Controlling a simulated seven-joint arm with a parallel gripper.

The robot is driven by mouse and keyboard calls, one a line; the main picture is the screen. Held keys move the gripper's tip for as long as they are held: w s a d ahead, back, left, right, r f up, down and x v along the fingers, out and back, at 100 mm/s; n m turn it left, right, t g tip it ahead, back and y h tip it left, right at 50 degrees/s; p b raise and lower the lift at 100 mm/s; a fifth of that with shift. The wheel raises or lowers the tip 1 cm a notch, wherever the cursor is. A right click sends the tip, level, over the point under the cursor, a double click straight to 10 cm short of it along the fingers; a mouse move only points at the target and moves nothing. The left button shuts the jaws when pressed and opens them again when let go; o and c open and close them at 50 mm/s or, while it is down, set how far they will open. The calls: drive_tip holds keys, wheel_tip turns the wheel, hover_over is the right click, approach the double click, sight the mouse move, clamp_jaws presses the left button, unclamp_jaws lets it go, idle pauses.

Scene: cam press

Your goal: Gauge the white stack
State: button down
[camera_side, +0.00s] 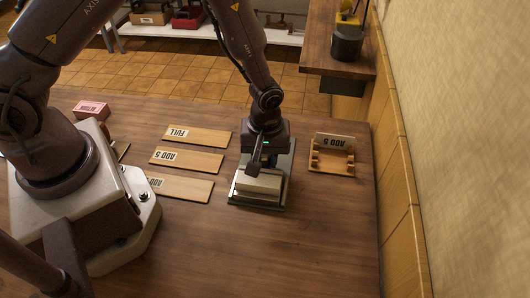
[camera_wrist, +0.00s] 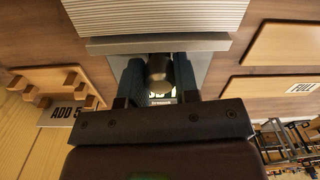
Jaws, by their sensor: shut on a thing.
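The white stack (camera_side: 258,184) is a pale block lying on the grey press (camera_side: 236,199) in the side view. In the wrist view the stack (camera_wrist: 155,14) shows fine layered lines at the top edge, beside a grey metal bar (camera_wrist: 112,46). My gripper (camera_side: 257,152) is over the back part of the press, just behind the stack. In the wrist view my gripper (camera_wrist: 158,82) is shut on a dark rounded knob (camera_wrist: 158,66). A small label with partly hidden writing shows below the knob. The lower part of the knob is hidden.
Boards marked FULL (camera_side: 198,137) and ADD (camera_side: 188,160), plus another board (camera_side: 183,187), lie left of the press. A wooden rack marked ADD 5 (camera_side: 331,155) stands right. A pink block (camera_side: 90,109) is far left. The front table is clear; a wall bounds the right.

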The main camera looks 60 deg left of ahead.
drive_tip(key=c, duration=0.8)
unclamp_jaws()
drive_tip(key=shift+c, duration=0.2)
drive_tip(key=shift+r, duration=0.1)
wheel_tip(320, 180, up, 13)
drive_tip(key=shift+w, duration=0.1)
